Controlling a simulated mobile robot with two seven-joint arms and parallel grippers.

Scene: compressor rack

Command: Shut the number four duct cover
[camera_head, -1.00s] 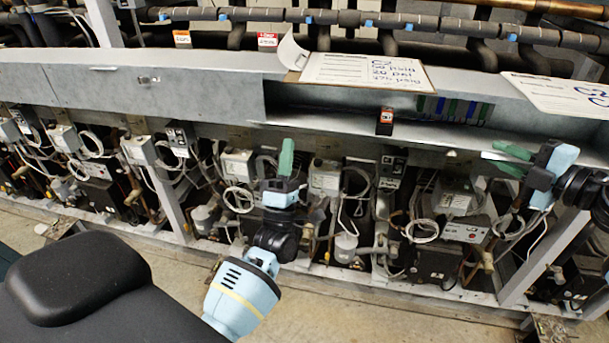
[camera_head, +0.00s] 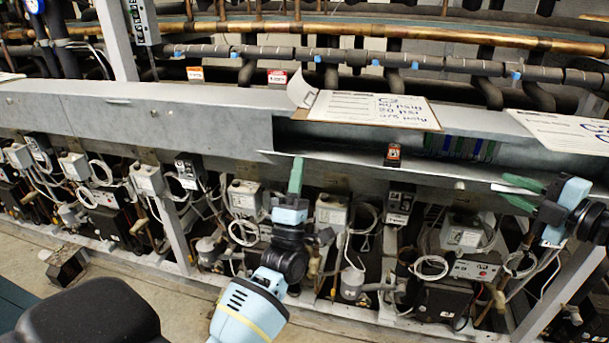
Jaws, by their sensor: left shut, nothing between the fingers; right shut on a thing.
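The grey metal duct (camera_head: 170,115) runs across the rack, and its right part stands open as a trough. The number four duct cover (camera_head: 360,169) seems to be the pale panel hanging down along the open section's lower front. No number is readable on it. My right gripper (camera_head: 519,192), with green fingers, is shut on the cover's thin pale edge near its right end. My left gripper (camera_head: 297,175) is shut and empty, fingers pointing up, in front of the cover's left end. I cannot tell whether it touches the panel.
A clipboard (camera_head: 368,108) with a handwritten sheet lies on top over the opening, and another white sheet (camera_head: 567,130) lies at the right. Coloured wires (camera_head: 462,147) show inside the trough. Compressors, grey boxes (camera_head: 331,210) and looped cables crowd the space below.

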